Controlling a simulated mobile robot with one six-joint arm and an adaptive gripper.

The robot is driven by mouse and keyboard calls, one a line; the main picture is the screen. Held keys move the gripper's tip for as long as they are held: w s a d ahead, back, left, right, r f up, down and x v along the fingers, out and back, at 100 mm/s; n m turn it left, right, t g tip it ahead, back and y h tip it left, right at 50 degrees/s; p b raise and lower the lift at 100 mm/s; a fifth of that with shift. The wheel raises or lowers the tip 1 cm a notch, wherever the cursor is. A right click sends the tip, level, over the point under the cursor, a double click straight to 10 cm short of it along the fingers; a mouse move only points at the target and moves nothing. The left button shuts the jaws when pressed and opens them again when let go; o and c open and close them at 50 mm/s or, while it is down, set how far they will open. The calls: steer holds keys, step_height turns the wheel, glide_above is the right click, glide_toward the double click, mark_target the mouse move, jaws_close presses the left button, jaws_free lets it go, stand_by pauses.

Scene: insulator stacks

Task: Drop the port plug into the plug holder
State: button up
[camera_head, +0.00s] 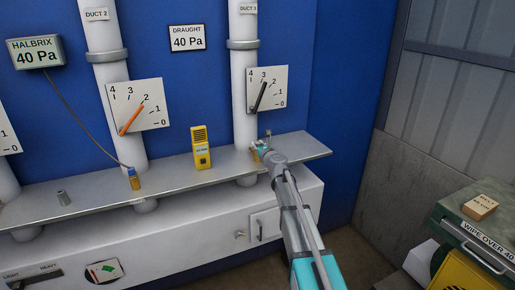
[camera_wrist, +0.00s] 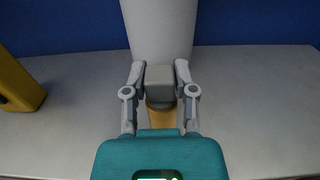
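The port plug (camera_wrist: 160,80) has a grey squared head with a dark collar below it, in the middle of the wrist view. My gripper (camera_wrist: 160,72) has its fingertips on both sides of the head, and they appear to touch it. A brass-coloured port (camera_wrist: 161,118) shows directly below the collar; I cannot tell whether the plug is seated in it or lifted off. In the head view my gripper (camera_head: 262,150) is at the foot of the right duct, above the shelf. A small grey cylinder (camera_head: 63,198) stands at the shelf's left; it may be the plug holder.
The grey shelf (camera_head: 100,190) runs along the blue wall past white ducts (camera_head: 245,90). A yellow handheld meter (camera_head: 200,147) stands on it. A brass and blue fitting (camera_head: 133,179) is cabled to the HALBRIX display (camera_head: 35,52). A green cabinet (camera_head: 480,215) stands at right.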

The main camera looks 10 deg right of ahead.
mark_target(257, 142)
jaws_close()
steer(key=shift+r, duration=0.2)
step_height(257, 142, up, 6)
steer(key=p, duration=0.7)
steer(key=shift+r, duration=0.25)
steer(key=v, duration=1.8)
